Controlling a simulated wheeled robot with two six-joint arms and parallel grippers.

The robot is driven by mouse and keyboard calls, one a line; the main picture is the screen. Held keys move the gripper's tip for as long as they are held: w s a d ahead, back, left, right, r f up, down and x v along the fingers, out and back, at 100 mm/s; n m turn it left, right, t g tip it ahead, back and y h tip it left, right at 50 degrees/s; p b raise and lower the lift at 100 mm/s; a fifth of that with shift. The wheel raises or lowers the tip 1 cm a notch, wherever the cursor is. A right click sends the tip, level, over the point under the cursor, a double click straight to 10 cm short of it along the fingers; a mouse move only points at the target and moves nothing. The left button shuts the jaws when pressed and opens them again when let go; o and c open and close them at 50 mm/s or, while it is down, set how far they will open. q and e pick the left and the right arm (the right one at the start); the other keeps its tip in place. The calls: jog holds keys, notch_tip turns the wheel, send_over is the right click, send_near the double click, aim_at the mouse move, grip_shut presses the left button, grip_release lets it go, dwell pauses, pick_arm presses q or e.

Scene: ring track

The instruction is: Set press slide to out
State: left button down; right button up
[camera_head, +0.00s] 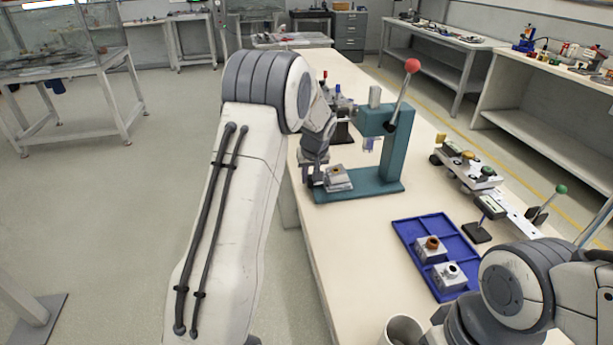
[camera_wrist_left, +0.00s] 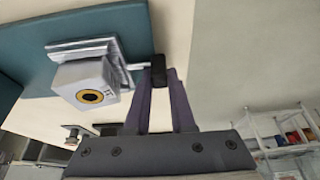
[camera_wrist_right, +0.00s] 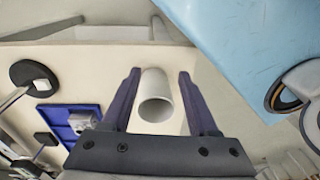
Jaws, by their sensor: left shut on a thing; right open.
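The teal press (camera_head: 388,160) stands on the bench with its red-knobbed lever raised. Its grey slide (camera_head: 340,186) sits at the left end of the press base, to the left of the ram (camera_head: 370,146). A light grey block with a gold-ringed bore (camera_wrist_left: 90,95) rides on the slide plate (camera_wrist_left: 70,48). In the left wrist view my left gripper (camera_wrist_left: 162,80) is shut on the slide's black knob (camera_wrist_left: 158,66); in the head view it is beside the slide's left side, partly hidden. My right gripper (camera_wrist_right: 158,75) is open and empty.
A white cup (camera_head: 403,331) stands near the bench front; it shows between my right fingers in the right wrist view (camera_wrist_right: 155,100), and contact cannot be told. A blue tray (camera_head: 410,230) holds two grey blocks. A fixture rail (camera_head: 480,178) lies at the right.

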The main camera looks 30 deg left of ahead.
pick_arm(q)
jog(key=shift+s+a, duration=0.1)
jog(key=shift+a, duration=0.1)
jog(key=c, duration=0.8)
grip_release()
jog(key=shift+s+a, duration=0.1)
jog(key=shift+o, duration=0.2)
jog(key=shift+r, duration=0.1)
jog(key=shift+d+r, duration=0.25)
jog(key=shift+r, duration=0.05)
jog(key=v, duration=0.9)
jog(key=shift+r, duration=0.3)
jog(key=shift+d, duration=0.1)
